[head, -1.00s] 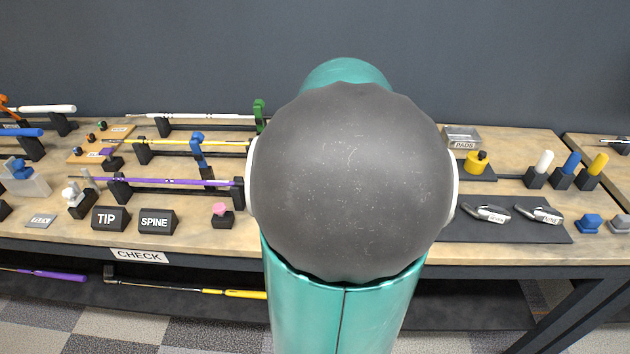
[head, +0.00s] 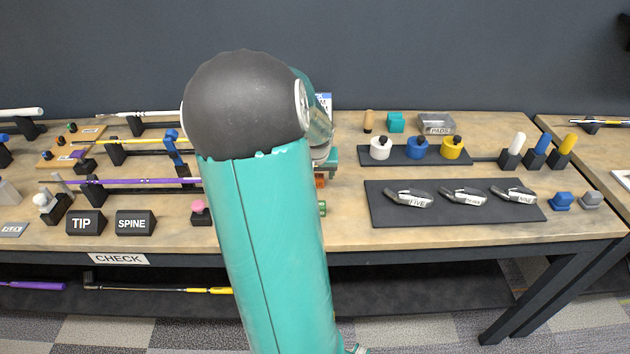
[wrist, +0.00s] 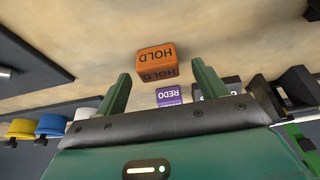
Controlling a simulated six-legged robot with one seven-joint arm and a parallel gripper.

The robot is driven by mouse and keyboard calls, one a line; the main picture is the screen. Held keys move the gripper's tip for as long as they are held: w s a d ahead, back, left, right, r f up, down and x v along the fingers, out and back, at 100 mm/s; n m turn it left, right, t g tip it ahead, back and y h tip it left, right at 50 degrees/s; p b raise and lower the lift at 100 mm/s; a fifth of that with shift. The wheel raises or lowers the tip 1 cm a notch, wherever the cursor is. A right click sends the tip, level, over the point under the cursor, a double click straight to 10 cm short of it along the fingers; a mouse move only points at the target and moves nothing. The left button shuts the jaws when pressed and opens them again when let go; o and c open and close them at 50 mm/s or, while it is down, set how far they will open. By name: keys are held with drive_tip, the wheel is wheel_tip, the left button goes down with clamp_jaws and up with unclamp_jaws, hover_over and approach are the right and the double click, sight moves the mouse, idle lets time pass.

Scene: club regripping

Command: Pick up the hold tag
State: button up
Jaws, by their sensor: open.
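The hold tag (wrist: 156,58) is an orange block lettered HOLD, upside down in the wrist view, on the wooden bench top. My gripper (wrist: 161,72) is open, with one green finger on each side of the tag in the picture. The tag appears just beyond the fingertips, apart from both fingers. Nothing is between the fingers in their grip. In the head view my arm hides most of the gripper, and a small orange patch (head: 320,180) shows beside the arm; I cannot tell if it is the tag.
A purple REDO tag (wrist: 169,95) and a dark lettered block (wrist: 232,86) sit close to the hold tag. White, blue and yellow pots (head: 417,148) stand on a dark strip to the right. Club heads lie on a dark mat (head: 450,219). Bare wood surrounds the tag's far side.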

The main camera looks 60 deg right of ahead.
drive_tip(key=shift+x, duration=1.15)
drive_tip(key=c, duration=1.1)
drive_tip(key=shift+o, duration=0.2)
drive_tip(key=shift+r, duration=0.2)
